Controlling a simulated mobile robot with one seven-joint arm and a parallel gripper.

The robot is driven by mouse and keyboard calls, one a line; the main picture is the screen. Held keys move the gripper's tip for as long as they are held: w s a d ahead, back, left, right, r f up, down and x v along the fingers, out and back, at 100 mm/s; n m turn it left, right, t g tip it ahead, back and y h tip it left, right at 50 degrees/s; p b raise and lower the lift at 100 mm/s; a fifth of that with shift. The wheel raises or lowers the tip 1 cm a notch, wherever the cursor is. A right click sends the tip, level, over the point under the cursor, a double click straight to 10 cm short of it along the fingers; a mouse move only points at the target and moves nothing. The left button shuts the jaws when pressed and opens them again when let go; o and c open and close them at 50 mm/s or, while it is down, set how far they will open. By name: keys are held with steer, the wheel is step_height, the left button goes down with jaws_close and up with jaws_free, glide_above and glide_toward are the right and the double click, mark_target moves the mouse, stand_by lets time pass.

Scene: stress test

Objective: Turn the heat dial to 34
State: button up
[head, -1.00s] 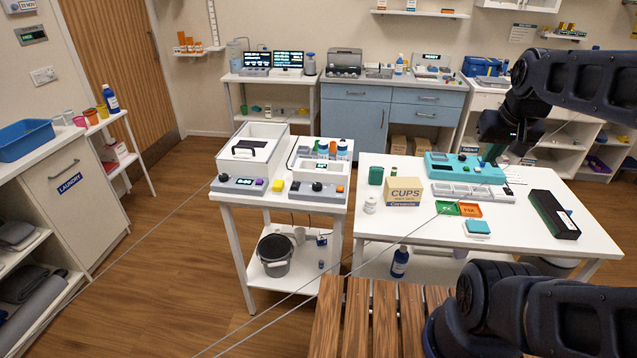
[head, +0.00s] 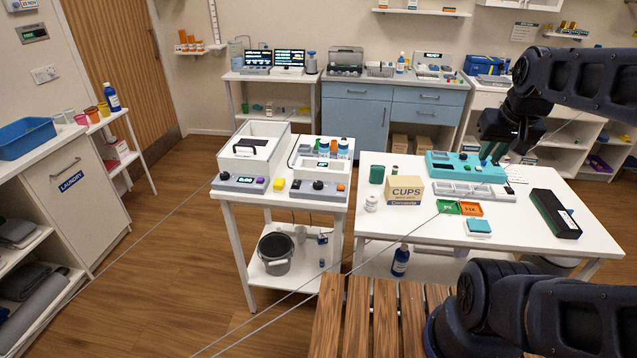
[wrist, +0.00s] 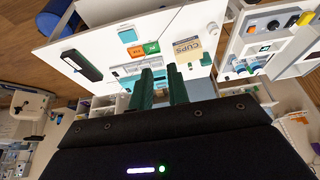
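Two control units with black dials stand on the white cart. The left unit (head: 240,184) has a black dial (head: 224,177), a small lit display and a purple button. The right unit (head: 305,192) has a black dial (head: 318,185) and an orange button. Their labels and readings are too small to read, so I cannot tell which dial is the heat dial. My gripper (head: 492,151) is above the back of the right-hand table, well away from both dials. In the wrist view its green fingers (wrist: 161,88) are apart with nothing between them.
The table holds a teal device (head: 465,168), a CUPS box (head: 403,190), green and orange trays and a black case (head: 555,213).

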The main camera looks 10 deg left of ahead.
steer(key=o, duration=0.3)
steer(key=shift+w+a, duration=0.2)
steer(key=shift+w, duration=0.15)
steer(key=shift+o, duration=0.3)
steer(key=w+a+n+g, duration=0.1)
steer(key=w+a+n, duration=0.4)
steer(key=w+a, duration=0.2)
steer(key=w, duration=0.2)
steer(key=shift+w+a+r+y, duration=0.15)
steer(key=shift+w+y, duration=0.15)
steer(key=shift+w, duration=0.05)
steer(key=n+g, duration=0.4)
steer(key=n, duration=0.9)
glide_above(318, 183)
step_height(318, 183, down, 18)
step_height(318, 183, down, 10)
steer(key=shift+f, duration=0.2)
steer(key=c, duration=0.7)
